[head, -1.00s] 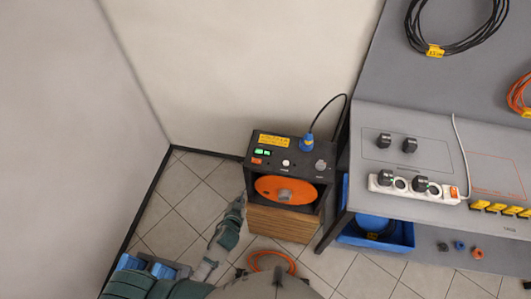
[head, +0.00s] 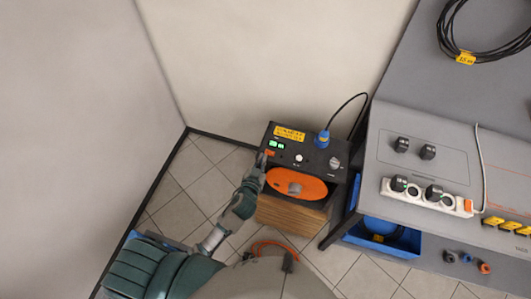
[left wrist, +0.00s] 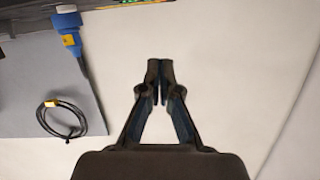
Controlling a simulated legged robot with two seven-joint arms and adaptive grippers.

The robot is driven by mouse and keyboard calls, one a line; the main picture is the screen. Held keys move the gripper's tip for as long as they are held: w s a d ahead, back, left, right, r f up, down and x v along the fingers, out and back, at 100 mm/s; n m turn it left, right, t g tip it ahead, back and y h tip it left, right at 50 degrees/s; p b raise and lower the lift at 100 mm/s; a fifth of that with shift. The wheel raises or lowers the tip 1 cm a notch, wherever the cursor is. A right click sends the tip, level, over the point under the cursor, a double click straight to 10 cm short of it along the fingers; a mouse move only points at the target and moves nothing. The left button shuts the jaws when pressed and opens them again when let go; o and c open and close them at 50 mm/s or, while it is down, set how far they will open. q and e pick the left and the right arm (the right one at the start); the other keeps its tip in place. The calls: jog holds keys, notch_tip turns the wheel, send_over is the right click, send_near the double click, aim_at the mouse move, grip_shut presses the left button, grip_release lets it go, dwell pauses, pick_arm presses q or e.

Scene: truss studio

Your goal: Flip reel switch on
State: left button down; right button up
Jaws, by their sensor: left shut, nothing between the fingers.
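The reel unit is a black box (head: 309,148) with an orange reel (head: 310,188) in its front, standing on a wooden block. Its top panel carries a lit green display (head: 276,144), a small orange-red switch (head: 269,153), a white button (head: 298,158) and a grey knob (head: 335,162). My left gripper (head: 261,160) is at the panel's left front edge, close beside the switch and partly covering it; I cannot tell whether it touches. In the left wrist view the left gripper (left wrist: 160,68) has its fingers together with nothing between them. My right gripper is not in view.
A blue plug (head: 322,138) with a black cable stands in the panel; it also shows in the left wrist view (left wrist: 68,30). A grey workbench (head: 440,115) with a white power strip (head: 425,194) is at right. A blue bin (head: 376,237) sits below. Walls close the left and back.

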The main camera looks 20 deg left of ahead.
pick_arm(q)
send_over(266, 152)
jog(key=v, duration=0.2)
jog(key=shift+s+d+f, duration=0.1)
jog(key=shift+d+f, duration=0.1)
jog(key=shift+f, duration=0.25)
jog(key=shift+d+f, duration=0.15)
jog(key=shift+f, duration=0.35)
jog(key=f, duration=0.3)
jog(key=shift+w+a+f, duration=0.15)
jog(key=shift+w+f, duration=0.05)
jog(key=shift+w, duration=0.1)
jog(key=shift+f, duration=0.4)
jog(key=shift+b, duration=0.3)
